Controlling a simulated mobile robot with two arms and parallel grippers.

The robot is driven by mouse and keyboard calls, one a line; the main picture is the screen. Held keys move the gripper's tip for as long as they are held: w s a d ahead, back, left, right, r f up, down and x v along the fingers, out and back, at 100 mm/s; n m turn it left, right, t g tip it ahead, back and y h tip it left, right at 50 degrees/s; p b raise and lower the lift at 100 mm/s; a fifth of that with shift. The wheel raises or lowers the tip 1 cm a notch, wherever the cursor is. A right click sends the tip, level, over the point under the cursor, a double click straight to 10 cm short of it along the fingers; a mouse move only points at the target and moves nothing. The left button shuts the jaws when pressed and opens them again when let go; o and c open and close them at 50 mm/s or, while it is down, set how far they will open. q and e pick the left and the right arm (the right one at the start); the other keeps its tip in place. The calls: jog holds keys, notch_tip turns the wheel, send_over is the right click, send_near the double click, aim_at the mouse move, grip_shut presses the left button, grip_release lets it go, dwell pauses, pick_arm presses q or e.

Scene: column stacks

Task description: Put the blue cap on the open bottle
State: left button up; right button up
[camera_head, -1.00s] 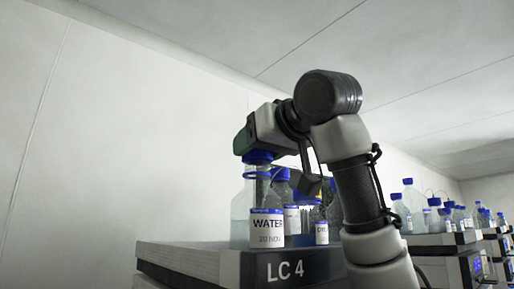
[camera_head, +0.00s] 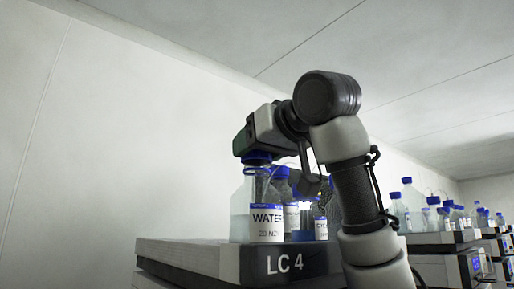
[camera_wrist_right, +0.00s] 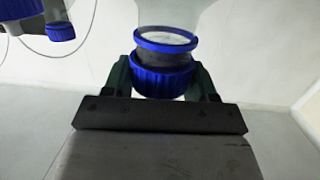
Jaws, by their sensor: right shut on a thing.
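The WATER bottle (camera_head: 241,224) stands upright on the LC 4 unit, with a blue ring (camera_head: 257,171) around its neck. My right gripper (camera_head: 257,153) is above it, pointing down, shut on the blue cap (camera_head: 258,159). In the right wrist view, the cap (camera_wrist_right: 162,80) sits between the two fingers (camera_wrist_right: 161,78), lined up with the bottle's neck. The blue ring also shows there (camera_wrist_right: 165,40), with a narrow dark band between it and the cap. I cannot tell whether the cap is seated. My left gripper is not in view.
More blue-capped bottles (camera_head: 281,172) stand close behind and right of the WATER bottle, partly hidden by my arm. The LC 4 unit (camera_head: 190,255) has bare top at left. Other units with many bottles (camera_head: 412,198) stand further right.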

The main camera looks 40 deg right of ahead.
jog(key=shift+f+b, duration=0.35)
jog(key=shift+f, duration=0.1)
dwell(0.5)
jog(key=o, duration=1)
jog(key=shift+s, duration=0.35)
jog(key=s+b, duration=0.1)
jog(key=s, duration=0.2)
jog(key=s+r+b, duration=0.1)
jog(key=s, duration=0.2)
jog(key=s+b, duration=0.2)
jog(key=s, duration=0.2)
jog(key=shift+r, duration=0.35)
